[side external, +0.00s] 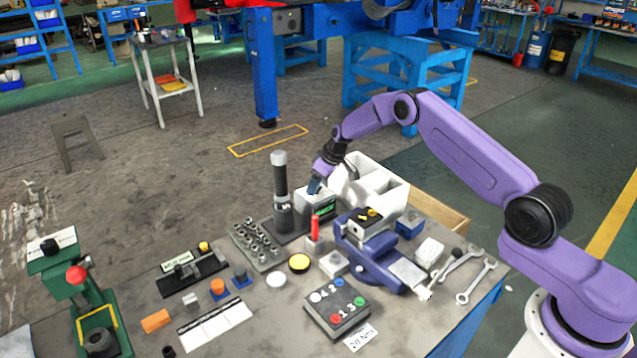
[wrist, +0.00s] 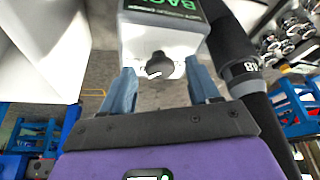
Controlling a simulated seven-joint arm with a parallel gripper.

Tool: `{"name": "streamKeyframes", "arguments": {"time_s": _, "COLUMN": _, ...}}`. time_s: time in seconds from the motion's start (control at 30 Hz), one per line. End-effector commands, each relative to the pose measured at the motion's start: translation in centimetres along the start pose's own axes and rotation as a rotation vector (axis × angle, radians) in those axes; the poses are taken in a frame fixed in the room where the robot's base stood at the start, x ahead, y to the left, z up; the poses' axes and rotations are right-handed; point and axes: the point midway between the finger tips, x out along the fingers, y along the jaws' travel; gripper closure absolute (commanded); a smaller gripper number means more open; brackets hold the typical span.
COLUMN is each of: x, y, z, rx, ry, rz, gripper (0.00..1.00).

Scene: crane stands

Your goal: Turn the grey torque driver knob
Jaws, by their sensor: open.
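The upright torque driver (side external: 281,185) has a black shaft, a grey top and a grey lower body with a white mark. In the wrist view the driver (wrist: 227,42) stands just right of my gripper, with a white number on its ring. My gripper (wrist: 160,74) is open, its two blue fingers apart and empty. A small dark grey knob (wrist: 160,64) on a white box (wrist: 150,38) shows between the fingertips, with no clear contact. In the side view my gripper (side external: 315,186) is above that box (side external: 312,205), which hides the knob.
A white divided bin (side external: 378,183) stands close behind my gripper. A red-handled tool (side external: 315,228), a blue vise (side external: 365,250) and a rack of sockets (side external: 257,243) are in front. A box with coloured buttons (side external: 337,308) and wrenches (side external: 470,270) lie nearer the front edge.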

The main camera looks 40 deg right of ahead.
Motion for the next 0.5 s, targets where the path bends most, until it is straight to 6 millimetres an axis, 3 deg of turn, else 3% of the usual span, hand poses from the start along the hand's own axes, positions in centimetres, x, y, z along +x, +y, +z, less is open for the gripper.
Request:
{"name": "streamKeyframes", "arguments": {"time_s": 0.03, "x": -0.01, "y": -0.01, "z": 0.00, "rx": 0.000, "ry": 0.000, "rz": 0.000, "gripper": 0.39}}
{"name": "streamKeyframes", "arguments": {"time_s": 0.07, "x": -0.01, "y": -0.01, "z": 0.00, "rx": 0.000, "ry": 0.000, "rz": 0.000, "gripper": 0.46}}
{"name": "streamKeyframes", "arguments": {"time_s": 0.2, "x": -0.02, "y": -0.01, "z": 0.00, "rx": 0.000, "ry": 0.000, "rz": 0.000, "gripper": 0.91}}
{"name": "streamKeyframes", "arguments": {"time_s": 0.23, "x": -0.02, "y": -0.01, "z": 0.00, "rx": 0.000, "ry": 0.000, "rz": 0.000, "gripper": 0.95}}
{"name": "streamKeyframes", "arguments": {"time_s": 0.5, "x": -0.02, "y": -0.09, "z": 0.03, "rx": 0.045, "ry": -0.003, "rz": 0.017, "gripper": 0.95}}
